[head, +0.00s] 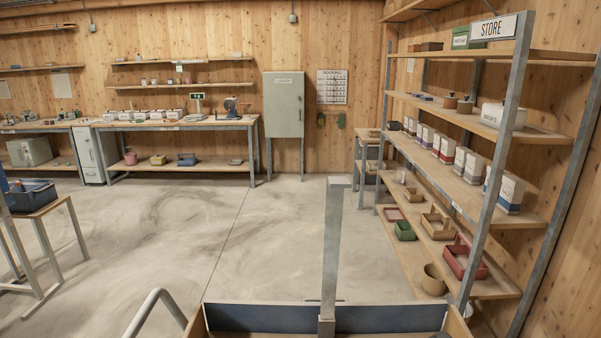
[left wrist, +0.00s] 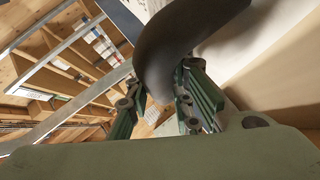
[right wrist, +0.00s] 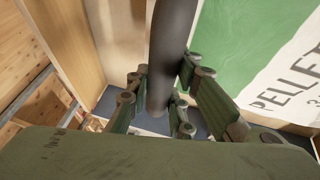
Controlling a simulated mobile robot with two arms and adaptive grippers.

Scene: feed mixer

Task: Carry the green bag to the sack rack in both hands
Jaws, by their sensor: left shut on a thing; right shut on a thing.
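The green bag (right wrist: 235,40) shows in the right wrist view at the upper right, with a white panel lettered "PELLET"; part of it is cut off. My right gripper (right wrist: 163,88) is shut around a dark grey bar, apart from the visible face of the bag. My left gripper (left wrist: 162,88) is shut around a dark grey curved bar (left wrist: 160,50), which looks like a handle grip. Neither gripper shows in the head view, and neither does the bag. I cannot make out a sack rack for certain.
A wooden-sided box with a blue inside (head: 270,318) and a grey post (head: 333,240) stands close in front. A bent grey tube (head: 155,305) is at its left. STORE shelves (head: 480,200) stand right, a small table (head: 40,210) left. The middle floor (head: 215,230) is clear.

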